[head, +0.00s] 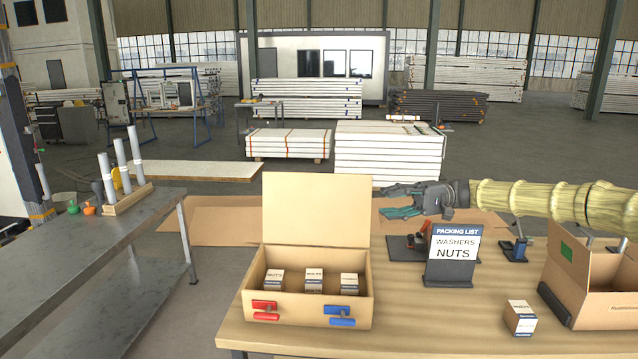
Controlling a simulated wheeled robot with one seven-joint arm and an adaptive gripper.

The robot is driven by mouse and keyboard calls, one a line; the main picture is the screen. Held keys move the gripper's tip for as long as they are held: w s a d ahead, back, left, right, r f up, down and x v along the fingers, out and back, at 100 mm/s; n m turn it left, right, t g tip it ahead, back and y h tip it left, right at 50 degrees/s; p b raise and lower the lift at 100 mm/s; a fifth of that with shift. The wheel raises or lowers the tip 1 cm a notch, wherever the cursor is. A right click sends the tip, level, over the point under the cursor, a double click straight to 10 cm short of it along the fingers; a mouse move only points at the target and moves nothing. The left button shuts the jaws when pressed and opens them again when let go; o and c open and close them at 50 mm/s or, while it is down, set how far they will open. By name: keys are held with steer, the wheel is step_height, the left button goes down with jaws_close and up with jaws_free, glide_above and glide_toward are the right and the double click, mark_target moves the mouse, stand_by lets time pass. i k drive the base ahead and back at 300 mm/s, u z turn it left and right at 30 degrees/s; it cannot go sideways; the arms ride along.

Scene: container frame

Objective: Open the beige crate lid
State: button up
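The beige crate (252,292) stands on the wooden table in the head view. Its lid (316,212) stands raised, nearly upright, along the back edge, so the crate is open. Three small labelled boxes are inside: a left one (273,280), a middle one (313,281) and a right one (349,284). A red latch or handle (265,311) and a blue one (340,315) are on its front. My gripper (383,201) reaches in from the right, just right of the lid. Its fingers point left and look spread, with nothing between them. No contact with the lid shows.
A packing list sign (454,254) reading washers and nuts stands right of the crate. A small box (520,318) stands at the front right, beside an open cardboard box (598,292). A metal table (110,250) is at left. The table between crate and small box is clear.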

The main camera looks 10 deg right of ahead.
mark_target(299, 209)
steer(key=i, duration=1.5)
